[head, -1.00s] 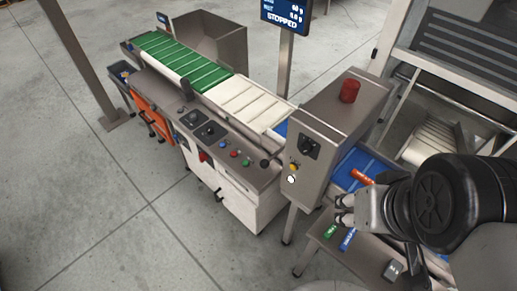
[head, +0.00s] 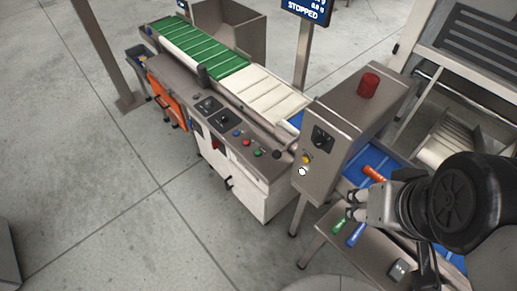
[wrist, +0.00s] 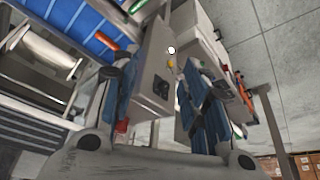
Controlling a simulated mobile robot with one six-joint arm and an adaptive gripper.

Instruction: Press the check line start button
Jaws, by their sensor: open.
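The sloped control panel of the conveyor machine carries a blue button (head: 236,132), a red button (head: 247,142) and a green button (head: 258,153) in a row. The grey metal cabinet (head: 340,110) beside it has a black rotary switch (head: 322,138), a yellow button (head: 306,159) and a white button (head: 302,171). The white button also shows in the wrist view (wrist: 171,50). Button labels are too small to read. My gripper (head: 351,205) is open and empty, right of the cabinet and apart from its buttons. In the wrist view, my fingers (wrist: 155,76) frame the cabinet.
A screen (head: 308,8) reads STOPPED. A red beacon (head: 368,85) tops the cabinet. A blue belt (head: 357,158) with an orange tube (head: 373,172) lies near my gripper. Open floor (head: 140,225) lies front left.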

